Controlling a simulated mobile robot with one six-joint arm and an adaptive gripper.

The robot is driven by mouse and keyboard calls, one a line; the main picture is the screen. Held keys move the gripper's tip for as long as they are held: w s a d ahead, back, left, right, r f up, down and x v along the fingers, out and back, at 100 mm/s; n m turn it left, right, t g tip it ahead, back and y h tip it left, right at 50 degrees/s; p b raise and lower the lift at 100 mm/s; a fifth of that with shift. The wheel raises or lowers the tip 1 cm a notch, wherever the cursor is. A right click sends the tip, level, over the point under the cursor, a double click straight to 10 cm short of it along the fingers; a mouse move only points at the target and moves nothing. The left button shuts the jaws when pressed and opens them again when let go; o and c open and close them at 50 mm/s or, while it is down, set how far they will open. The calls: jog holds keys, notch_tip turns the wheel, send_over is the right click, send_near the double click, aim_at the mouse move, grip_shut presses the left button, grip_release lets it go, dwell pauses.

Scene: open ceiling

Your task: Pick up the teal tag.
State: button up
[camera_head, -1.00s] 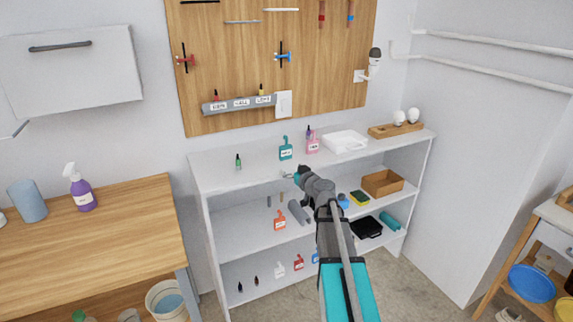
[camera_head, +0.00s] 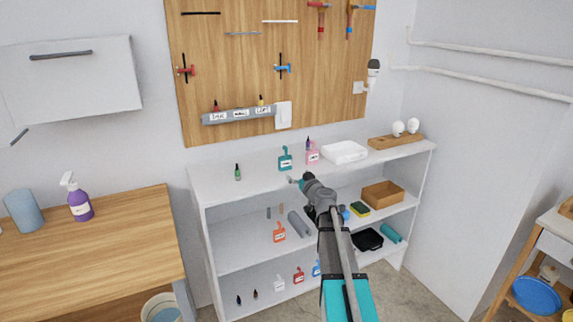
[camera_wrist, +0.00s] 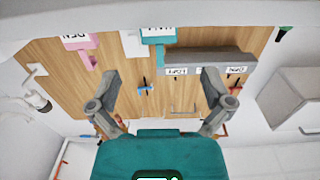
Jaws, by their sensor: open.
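The teal tag (camera_head: 285,161) stands upright on the white shelf unit's top surface, with a white label on its front. It also shows at the top edge of the wrist view (camera_wrist: 158,37), partly cut off, its narrow neck pointing down in that picture. My gripper (camera_head: 296,181) is at the front edge of the shelf top, just below and right of the tag in the head view. In the wrist view my gripper (camera_wrist: 160,80) has its two fingers spread apart, with nothing between them. The tag is beyond the fingertips and apart from them.
A pink tag (camera_head: 312,156) stands close right of the teal one, with a dark bottle behind it. A small green bottle (camera_head: 238,173) stands to the left, with free shelf between. A white container (camera_head: 345,152) is farther right. A pegboard (camera_head: 230,90) hangs behind.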

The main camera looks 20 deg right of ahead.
aim_at(286, 161)
jog(key=w, duration=0.6)
dwell(0.3)
jog(key=shift+w+r+p, duration=0.15)
jog(key=shift+w, duration=1.15)
jog(key=shift+w+r+p, duration=0.15)
jog(key=shift+w, duration=1.1)
jog(key=c, duration=1)
jog(key=shift+r, duration=0.15)
